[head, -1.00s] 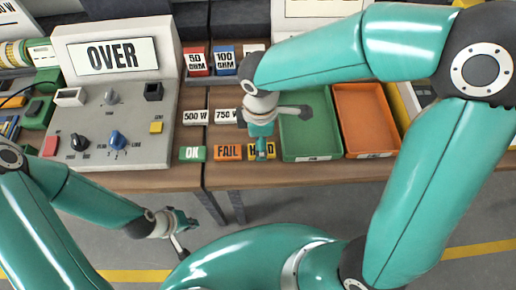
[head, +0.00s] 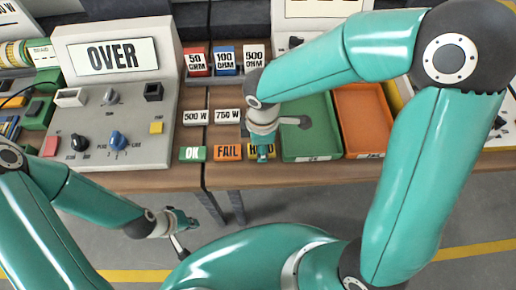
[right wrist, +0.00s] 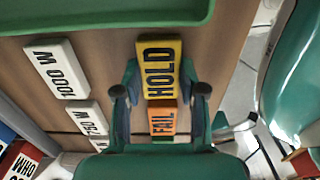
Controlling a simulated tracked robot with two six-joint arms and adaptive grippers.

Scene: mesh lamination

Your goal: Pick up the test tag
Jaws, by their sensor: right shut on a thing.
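A yellow HOLD tag (right wrist: 158,68) lies between the two fingers of my right gripper (right wrist: 161,88) in the right wrist view. The gripper is shut on it. In the head view the right gripper (head: 262,152) covers much of the HOLD tag (head: 254,152) near the table's front edge. An orange FAIL tag (head: 228,152) lies just left of it, and a green OK tag (head: 192,153) further left. My left gripper (head: 184,226) hangs in front of the table, away from the tags; I cannot tell its opening.
White 500 W (head: 195,117) and 750 W (head: 227,116) blocks lie behind the tags. A green tray (head: 319,135) and an orange tray (head: 362,112) stand to the right. The grey tester (head: 135,150), reading OVER, stands at the left. Coloured ohm blocks (head: 225,62) stand behind.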

